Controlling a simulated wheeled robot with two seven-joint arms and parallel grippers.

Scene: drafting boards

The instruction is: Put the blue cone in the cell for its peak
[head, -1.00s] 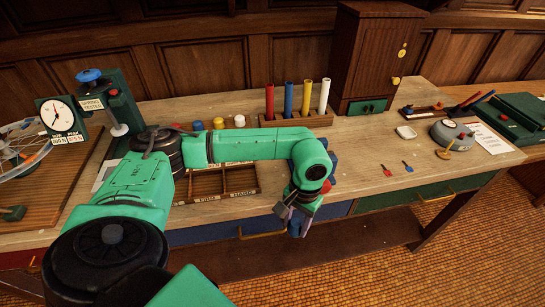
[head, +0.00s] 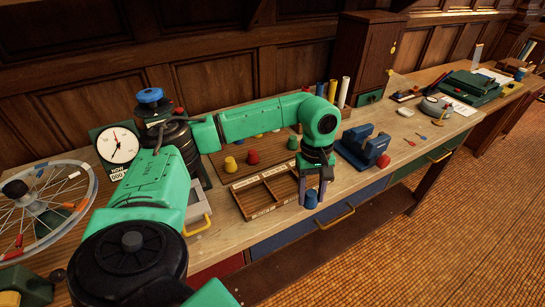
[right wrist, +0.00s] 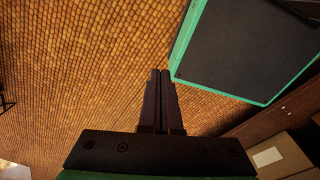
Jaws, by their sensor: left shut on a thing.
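My left gripper (head: 314,184) points down and is shut on a blue cone (head: 311,199). The cone hangs just off the front right corner of the divided wooden tray (head: 237,203), in front of the bench edge, outside the cells. The tray has several cells with labels along its front, too small to read surely.
A blue vice (head: 365,148) stands right of my left gripper. A spoked wheel (head: 40,208) lies at left.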

